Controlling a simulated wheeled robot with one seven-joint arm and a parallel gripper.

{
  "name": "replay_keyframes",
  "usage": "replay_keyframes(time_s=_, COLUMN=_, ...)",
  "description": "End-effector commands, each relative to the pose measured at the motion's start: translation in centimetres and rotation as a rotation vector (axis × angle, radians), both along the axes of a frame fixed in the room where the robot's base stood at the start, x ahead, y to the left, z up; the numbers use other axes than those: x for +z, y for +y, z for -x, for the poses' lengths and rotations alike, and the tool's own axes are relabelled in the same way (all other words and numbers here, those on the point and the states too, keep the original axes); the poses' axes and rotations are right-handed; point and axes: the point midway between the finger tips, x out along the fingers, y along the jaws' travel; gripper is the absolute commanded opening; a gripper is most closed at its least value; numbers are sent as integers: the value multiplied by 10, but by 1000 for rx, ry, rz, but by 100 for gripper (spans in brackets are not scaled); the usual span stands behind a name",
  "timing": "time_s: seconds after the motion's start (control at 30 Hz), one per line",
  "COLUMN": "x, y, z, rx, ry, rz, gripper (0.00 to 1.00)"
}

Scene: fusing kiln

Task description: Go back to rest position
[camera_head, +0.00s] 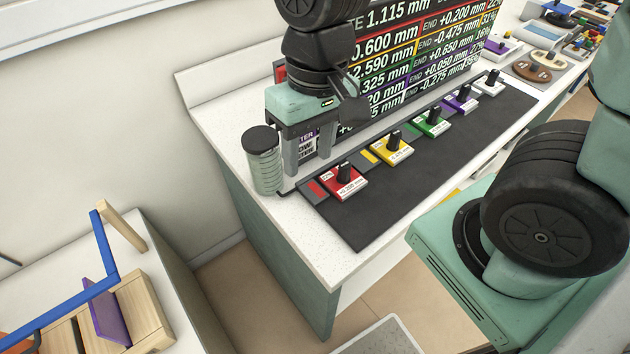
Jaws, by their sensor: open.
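My gripper (308,152) hangs at the left end of the white counter, fingers pointing down. Its two grey fingers are apart with nothing visible between them. It is just right of a ribbed glass jar with a black lid (262,162) and behind the red block with a black knob (344,182). I cannot tell whether the fingertips touch anything. The upper arm links run out of the top of the picture.
A black mat (375,215) carries red, yellow (392,150), green (431,124), purple (460,104) and white (489,86) knob blocks. A readout board (430,50) stands behind. A wooden rack (150,315) with a blue bar sits lower left. Floor (250,290) shows between.

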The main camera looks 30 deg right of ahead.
Motion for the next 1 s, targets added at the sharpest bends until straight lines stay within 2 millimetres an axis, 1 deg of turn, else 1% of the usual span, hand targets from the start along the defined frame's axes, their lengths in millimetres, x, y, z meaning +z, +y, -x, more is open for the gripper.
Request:
replay_keyframes(time_s=0.03, x=6, y=15, z=24, rx=160, ry=-23, rz=10, gripper=47)
replay_keyframes(time_s=0.1, x=10, y=26, z=48, rx=332, ry=-45, rz=28, gripper=47)
replay_keyframes(time_s=0.2, x=12, y=33, z=67, rx=470, ry=-64, rz=43, gripper=47)
replay_keyframes(time_s=0.23, x=13, y=34, z=70, rx=492, ry=-67, rz=47, gripper=47)
replay_keyframes(time_s=0.3, x=13, y=34, z=73, rx=514, ry=-69, rz=50, gripper=47)
replay_keyframes(time_s=0.57, x=13, y=34, z=72, rx=508, ry=-68, rz=48, gripper=47)
replay_keyframes(time_s=0.8, x=-23, y=34, z=72, rx=505, ry=-68, rz=48, gripper=47)
replay_keyframes(time_s=1.0, x=-31, y=34, z=71, rx=504, ry=-68, rz=48, gripper=47)
